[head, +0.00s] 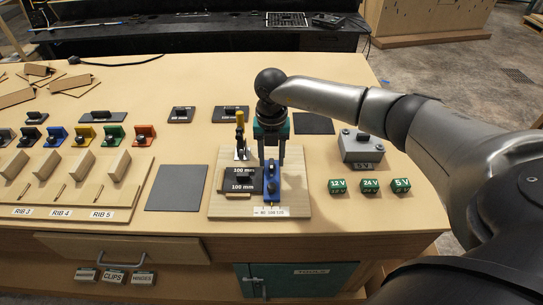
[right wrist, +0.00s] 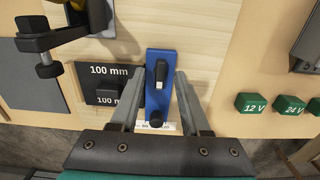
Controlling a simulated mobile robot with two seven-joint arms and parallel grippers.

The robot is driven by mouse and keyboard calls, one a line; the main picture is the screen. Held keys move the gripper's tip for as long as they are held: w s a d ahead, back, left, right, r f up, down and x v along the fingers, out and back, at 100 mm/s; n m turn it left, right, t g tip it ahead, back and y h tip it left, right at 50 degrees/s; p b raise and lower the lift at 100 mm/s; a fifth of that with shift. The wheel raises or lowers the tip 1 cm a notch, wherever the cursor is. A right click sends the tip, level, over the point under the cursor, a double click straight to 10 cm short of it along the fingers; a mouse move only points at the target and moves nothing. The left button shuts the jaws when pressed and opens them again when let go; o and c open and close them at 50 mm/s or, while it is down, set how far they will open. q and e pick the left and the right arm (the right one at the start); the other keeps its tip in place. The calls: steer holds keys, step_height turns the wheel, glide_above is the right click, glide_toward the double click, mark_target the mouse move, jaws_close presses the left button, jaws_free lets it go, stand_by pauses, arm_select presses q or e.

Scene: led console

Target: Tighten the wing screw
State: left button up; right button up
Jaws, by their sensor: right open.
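A blue block (head: 271,179) stands on the light wooden fixture board (head: 220,200). In the right wrist view the blue block (right wrist: 159,98) carries an upright black wing-like piece (right wrist: 161,74), which looks like the wing screw, and a round black knob (right wrist: 157,123) near its lower end. My right gripper (head: 272,164) points down over the block. Its fingers are open and empty, one on each side of the block in the right wrist view (right wrist: 158,78). I cannot tell whether they touch it. My left gripper is out of view.
A dark "100 mm" block (head: 240,181) and a yellow-handled clamp (head: 240,138) are left of the blue block. Green voltage blocks (head: 370,186) and a grey 5 V box (head: 361,147) stand to the right. A grey mat (head: 175,188) lies left of the board.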

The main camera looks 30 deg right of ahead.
mark_target(271, 164)
step_height(271, 164, up, 15)
steer(key=shift+r+b, duration=0.15)
steer(key=shift+b, duration=0.15)
steer(key=shift+a, duration=0.1)
stand_by(0.5)
